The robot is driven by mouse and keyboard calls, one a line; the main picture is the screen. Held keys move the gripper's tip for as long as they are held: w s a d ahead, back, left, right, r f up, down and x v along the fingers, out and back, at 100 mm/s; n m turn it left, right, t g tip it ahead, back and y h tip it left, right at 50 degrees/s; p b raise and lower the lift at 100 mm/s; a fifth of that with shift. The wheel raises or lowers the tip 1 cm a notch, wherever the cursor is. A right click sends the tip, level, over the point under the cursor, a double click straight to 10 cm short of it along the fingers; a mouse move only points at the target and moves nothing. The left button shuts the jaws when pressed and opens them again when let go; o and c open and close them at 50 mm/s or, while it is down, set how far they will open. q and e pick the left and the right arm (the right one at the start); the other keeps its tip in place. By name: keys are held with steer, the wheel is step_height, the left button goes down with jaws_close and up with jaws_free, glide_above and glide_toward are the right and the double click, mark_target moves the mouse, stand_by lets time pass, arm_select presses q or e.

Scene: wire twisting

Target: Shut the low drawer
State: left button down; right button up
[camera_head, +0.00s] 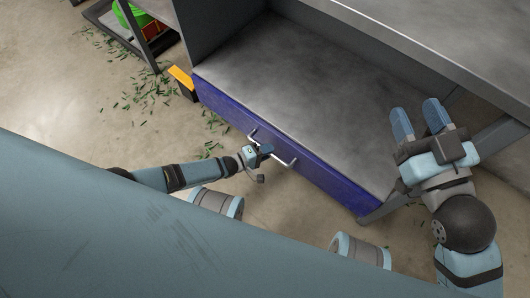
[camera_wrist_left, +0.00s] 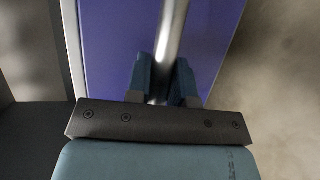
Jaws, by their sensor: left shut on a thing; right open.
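The low drawer has a blue-purple front (camera_head: 320,182) and stands pulled out below a grey bench; its flat grey inside shows and looks empty. A silver bar handle (camera_head: 286,161) is fixed to its front. My left gripper (camera_head: 264,150) is at the handle, shut on the bar. In the left wrist view its two fingers (camera_wrist_left: 174,85) sit on either side of the handle (camera_wrist_left: 172,35), with the purple front (camera_wrist_left: 115,50) behind. My right gripper (camera_head: 417,122) is open and empty, above the drawer's right end.
The grey bench top (camera_head: 440,45) overhangs the drawer at the upper right. An orange-yellow block (camera_head: 181,77) is by the drawer's left corner. Green scraps (camera_head: 140,88) lie on the floor at left. A shelf with a green object (camera_head: 130,14) stands at upper left.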

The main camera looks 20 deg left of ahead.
arm_select(q)
steer(key=shift+w+d, duration=0.3)
steer(key=shift+w, duration=0.65)
arm_select(e)
steer(key=shift+w+d+r, duration=0.2)
steer(key=shift+w, duration=0.2)
arm_select(q)
steer(key=c, duration=1)
jaws_free()
steer(key=shift+c, duration=0.2)
steer(key=shift+s, duration=0.1)
steer(key=p+v, duration=0.5)
steer(key=v, duration=0.8)
steer(key=shift+s+a+r, duration=0.2)
steer(key=shift+s+a, duration=0.05)
arm_select(e)
steer(key=shift+s+a+f+m+g+h, duration=0.25)
steer(key=shift+s+a+m+g, duration=0.25)
steer(key=shift+m, duration=0.35)
steer(key=shift+s+a+f+m+g+h, duration=0.15)
steer(key=shift+s+a+f+m+g, duration=0.2)
steer(key=shift+s+m, duration=0.4)
